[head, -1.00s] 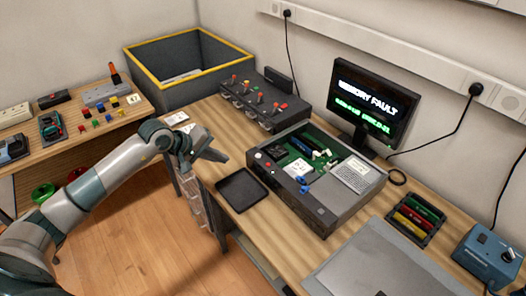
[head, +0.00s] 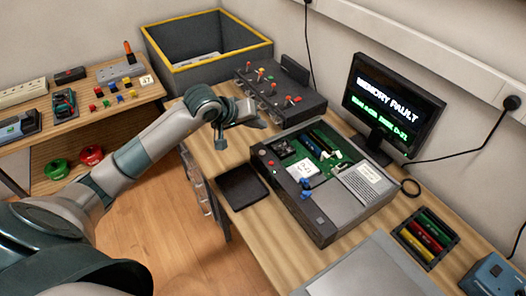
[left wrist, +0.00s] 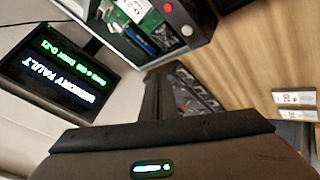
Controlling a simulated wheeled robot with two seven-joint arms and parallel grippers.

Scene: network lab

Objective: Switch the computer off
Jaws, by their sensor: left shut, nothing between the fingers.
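The computer (head: 312,222) is an open grey case on the bench with a green board inside. A red button (head: 271,163) is on its front rim at the left corner; it also shows in the left wrist view (left wrist: 186,31), beside a pale button (left wrist: 167,8). The monitor (head: 392,105) is lit and reads "MEMORY FAULT"; it is also in the left wrist view (left wrist: 62,70). My left gripper (head: 260,121) is shut and empty, raised near the computer's left corner, apart from the buttons. My right gripper is not in view.
A black tray (head: 242,186) lies left of the computer. A dark box with levers (head: 283,92) stands behind my gripper. A rack with coloured modules (head: 425,238) and a grey mat (head: 375,274) are to the right. A yellow-rimmed bin (head: 222,62) stands at the back.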

